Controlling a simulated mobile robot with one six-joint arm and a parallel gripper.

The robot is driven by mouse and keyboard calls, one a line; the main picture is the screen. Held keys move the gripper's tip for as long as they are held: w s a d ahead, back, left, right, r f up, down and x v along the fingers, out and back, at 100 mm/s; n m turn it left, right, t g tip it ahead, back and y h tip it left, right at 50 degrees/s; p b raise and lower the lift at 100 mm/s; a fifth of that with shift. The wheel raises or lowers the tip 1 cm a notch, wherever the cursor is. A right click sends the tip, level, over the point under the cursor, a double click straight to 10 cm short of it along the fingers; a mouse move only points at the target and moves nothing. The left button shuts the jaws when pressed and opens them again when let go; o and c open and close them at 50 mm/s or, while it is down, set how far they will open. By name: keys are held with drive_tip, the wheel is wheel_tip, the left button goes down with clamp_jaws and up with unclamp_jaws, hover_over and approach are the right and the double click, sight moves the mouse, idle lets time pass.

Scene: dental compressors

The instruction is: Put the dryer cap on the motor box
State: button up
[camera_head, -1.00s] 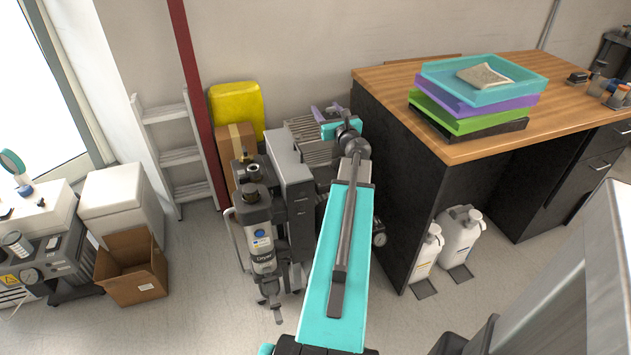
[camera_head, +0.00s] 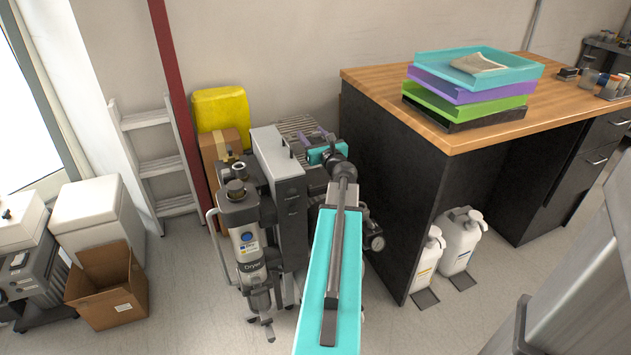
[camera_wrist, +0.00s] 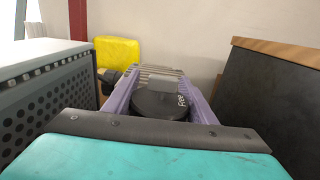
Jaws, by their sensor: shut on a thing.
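My gripper (camera_head: 318,147), with teal body and purple fingers, is above the compressor group beside the desk. In the wrist view my gripper (camera_wrist: 160,100) is shut on a dark round cap with light lettering, the dryer cap (camera_wrist: 157,106). The cap is hidden in the head view. A tall grey box (camera_head: 278,155), which looks like the motor box, stands just left of my gripper. Its perforated side (camera_wrist: 45,105) seems to fill the left of the wrist view. The cylindrical dryer (camera_head: 243,240) stands at its front left.
A black desk (camera_head: 390,180) with a wooden top stands close on the right, with stacked trays (camera_head: 470,85) on it. Behind are a yellow container (camera_head: 221,108) and a cardboard box (camera_head: 222,148). White jugs (camera_head: 460,240) stand by the desk.

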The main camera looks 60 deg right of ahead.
idle(0.3)
drive_tip(key=shift+f+b, duration=0.9)
drive_tip(key=shift+f, duration=2.2)
drive_tip(key=shift+f, duration=0.1)
drive_tip(key=shift+f+b, duration=0.55)
drive_tip(key=shift+f, duration=1.25)
drive_tip(key=shift+f, duration=0.15)
drive_tip(key=o, duration=1.2)
drive_tip(key=shift+o, duration=0.2)
